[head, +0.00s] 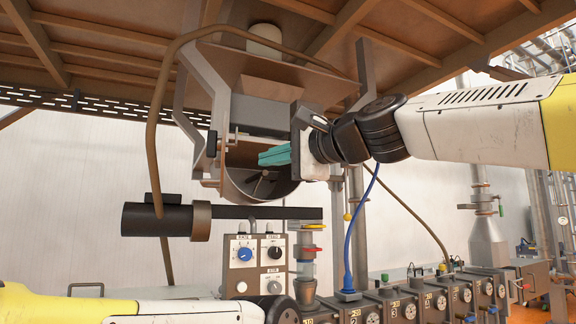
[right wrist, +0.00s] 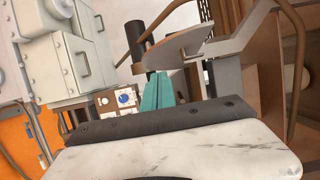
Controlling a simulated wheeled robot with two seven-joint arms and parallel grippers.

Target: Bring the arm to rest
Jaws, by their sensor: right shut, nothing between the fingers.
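My right gripper (head: 275,156) is raised in the middle of the head view, its arm coming in from the right. Its teal fingers point left and lie together, with nothing between them. They show in front of the open round metal drum (head: 262,187) under the hopper; I cannot tell whether they touch it. In the right wrist view the shut teal fingers (right wrist: 159,91) point away from the camera. My left arm shows at the lower left of the head view, but its gripper is out of view.
A control box (head: 254,265) with knobs stands below the drum. A dark horizontal cylinder (head: 157,220) is at left. A blue hose (head: 352,240) hangs below my right arm. A brown bent pipe (head: 153,150) and metal brackets crowd the left. A row of dial units (head: 405,308) runs along the lower right.

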